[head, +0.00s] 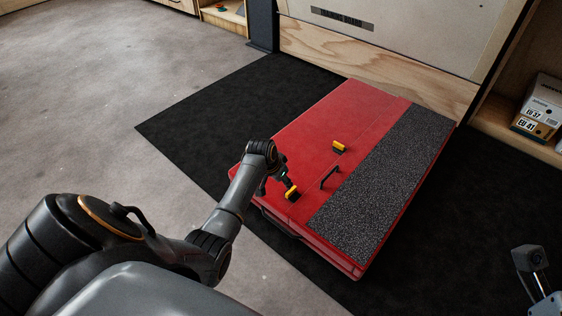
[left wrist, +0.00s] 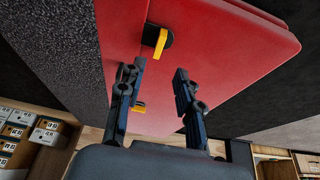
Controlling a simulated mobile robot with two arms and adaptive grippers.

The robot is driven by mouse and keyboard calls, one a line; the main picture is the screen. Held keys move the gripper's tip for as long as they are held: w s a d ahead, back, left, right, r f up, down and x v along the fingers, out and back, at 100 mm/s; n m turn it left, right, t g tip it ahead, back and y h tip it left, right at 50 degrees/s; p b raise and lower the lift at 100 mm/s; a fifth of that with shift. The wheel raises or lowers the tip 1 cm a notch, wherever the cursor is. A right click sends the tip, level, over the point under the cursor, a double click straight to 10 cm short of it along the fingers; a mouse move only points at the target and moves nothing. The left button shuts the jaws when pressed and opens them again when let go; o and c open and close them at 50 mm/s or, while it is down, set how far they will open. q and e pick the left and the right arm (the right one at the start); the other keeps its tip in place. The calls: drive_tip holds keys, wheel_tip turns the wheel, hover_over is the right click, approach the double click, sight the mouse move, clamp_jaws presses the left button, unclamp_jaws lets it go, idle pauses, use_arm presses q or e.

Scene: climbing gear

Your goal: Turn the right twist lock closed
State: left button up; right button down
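A red pad (head: 305,125) lies on a black mat and carries two yellow twist locks. The near lock (head: 292,194) also shows in the left wrist view (left wrist: 160,42), its yellow tab on a black base. The far lock (head: 339,147) appears smaller in the left wrist view (left wrist: 139,107). I cannot tell which lock counts as the right one. My left gripper (head: 287,181) is over the near lock; in the left wrist view its fingers (left wrist: 158,74) are apart, with nothing between their tips. Contact with the lock is unclear. A dark, grey-linked piece at the lower right may be my right gripper (head: 530,258).
A grey textured strip (head: 385,175) runs along the pad's right side. A wooden-edged board (head: 380,65) is behind the pad. Boxes (head: 540,106) sit on a shelf at right.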

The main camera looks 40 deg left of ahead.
use_arm(q)
drive_tip(key=shift+v, duration=0.85)
